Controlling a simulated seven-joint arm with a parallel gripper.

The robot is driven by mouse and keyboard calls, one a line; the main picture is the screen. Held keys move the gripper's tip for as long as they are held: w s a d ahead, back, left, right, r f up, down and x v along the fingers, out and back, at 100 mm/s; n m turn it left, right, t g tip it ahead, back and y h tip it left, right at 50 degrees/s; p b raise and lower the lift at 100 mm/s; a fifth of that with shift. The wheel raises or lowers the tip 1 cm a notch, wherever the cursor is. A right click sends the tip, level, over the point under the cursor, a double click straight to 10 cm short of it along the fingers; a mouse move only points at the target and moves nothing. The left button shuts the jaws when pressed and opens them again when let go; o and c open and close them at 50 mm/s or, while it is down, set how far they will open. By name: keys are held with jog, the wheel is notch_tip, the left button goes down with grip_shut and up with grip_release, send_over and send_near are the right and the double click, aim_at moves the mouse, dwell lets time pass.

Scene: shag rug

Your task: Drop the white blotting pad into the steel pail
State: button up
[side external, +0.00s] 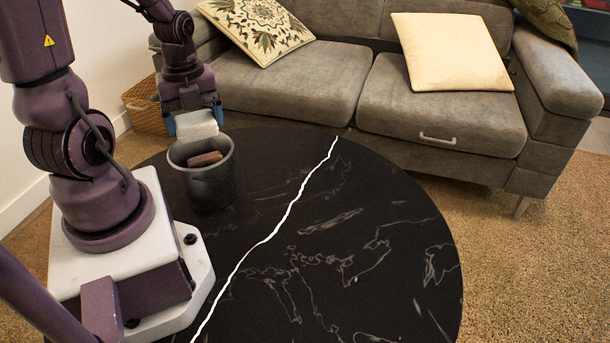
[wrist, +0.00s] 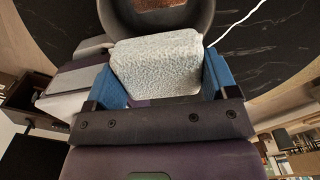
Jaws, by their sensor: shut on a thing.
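The white blotting pad (side external: 197,124) is held by my gripper (side external: 196,126) just above the steel pail (side external: 210,186). In the wrist view the pad (wrist: 157,66) is a pale, rough-textured block between the two blue fingers of my gripper (wrist: 160,80). The pail is dark grey and stands upright on the black table. Its rim (wrist: 205,22) shows beyond the pad in the wrist view. A brown block (side external: 205,159) lies inside the pail. The pad's far side is hidden by the gripper in the side view.
The round black marble-patterned table (side external: 330,240) has wide clear room right of the pail. A grey sofa (side external: 290,80) with cushions stands behind it. A wicker basket (side external: 143,105) is on the floor at the left.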

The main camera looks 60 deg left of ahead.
jog(key=shift+f, duration=0.25)
jog(key=o, duration=0.8)
jog(key=shift+c, duration=0.2)
notch_tip(320, 180, up, 13)
